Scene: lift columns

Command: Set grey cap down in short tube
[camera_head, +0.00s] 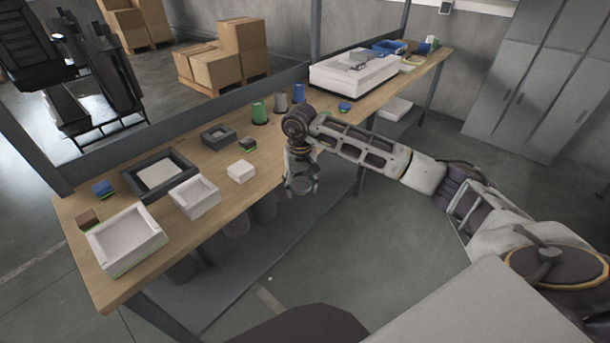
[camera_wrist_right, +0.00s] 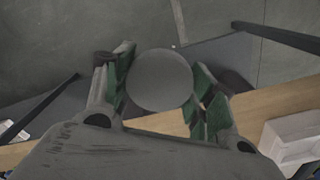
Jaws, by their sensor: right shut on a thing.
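My right gripper (camera_head: 301,187) hangs over the front edge of the bench, pointing down. In the right wrist view its green-padded fingers (camera_wrist_right: 160,88) are shut on the grey cap (camera_wrist_right: 160,80), seen as a plain round disc. The cap is hard to make out in the head view. Upright at the bench's back edge stand a green tube (camera_head: 258,113), a grey tube (camera_head: 280,102) and a blue tube (camera_head: 299,93). I cannot tell which one is the short tube. My left gripper is not in view.
The wooden bench (camera_head: 265,184) holds white trays (camera_head: 194,197), a dark tray (camera_head: 218,136), a white block (camera_head: 241,171) and a blue round piece (camera_head: 345,106). A large white box (camera_head: 352,74) stands farther right. Below the gripper is a lower shelf.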

